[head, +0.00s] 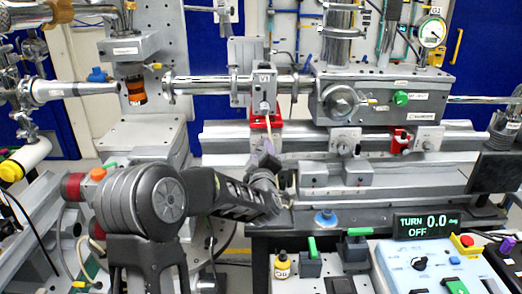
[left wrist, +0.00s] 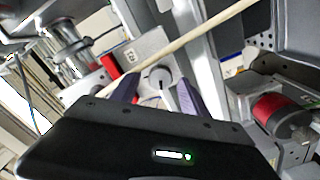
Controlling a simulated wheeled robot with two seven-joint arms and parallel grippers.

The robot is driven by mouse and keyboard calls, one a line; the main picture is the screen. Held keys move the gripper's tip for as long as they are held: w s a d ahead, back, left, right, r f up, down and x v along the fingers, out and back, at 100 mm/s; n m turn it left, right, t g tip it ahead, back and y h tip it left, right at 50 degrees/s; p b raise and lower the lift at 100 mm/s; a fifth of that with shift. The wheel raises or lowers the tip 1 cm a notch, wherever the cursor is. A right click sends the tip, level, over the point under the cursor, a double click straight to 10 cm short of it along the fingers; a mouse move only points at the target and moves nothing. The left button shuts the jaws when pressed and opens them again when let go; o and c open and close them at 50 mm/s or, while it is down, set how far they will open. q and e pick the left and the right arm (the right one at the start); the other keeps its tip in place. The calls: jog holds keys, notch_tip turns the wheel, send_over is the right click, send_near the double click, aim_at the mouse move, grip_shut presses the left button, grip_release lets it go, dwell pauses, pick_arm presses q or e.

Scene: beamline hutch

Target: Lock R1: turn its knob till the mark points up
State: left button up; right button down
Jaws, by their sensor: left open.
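In the left wrist view, a small grey knob (left wrist: 158,77) sits on a pale rail-carriage plate (left wrist: 148,48). My left gripper (left wrist: 157,92) is open, with one dark purple-grey finger on each side of the knob. I cannot tell whether either finger touches it. My right gripper is not in view.
A thin pale rod (left wrist: 195,36) passes close to the fingers. Two similar knobs, a middle one (head: 345,150) and a right one (head: 428,145), sit along the rail. A control box (head: 410,265) and a display (head: 426,226) reading "TURN 0.0" and "OFF" stand front right.

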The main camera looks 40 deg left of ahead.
pick_arm(q)
jog(key=shift+w+a, duration=0.2)
jog(key=shift+w, duration=0.1)
grip_shut()
dwell(0.5)
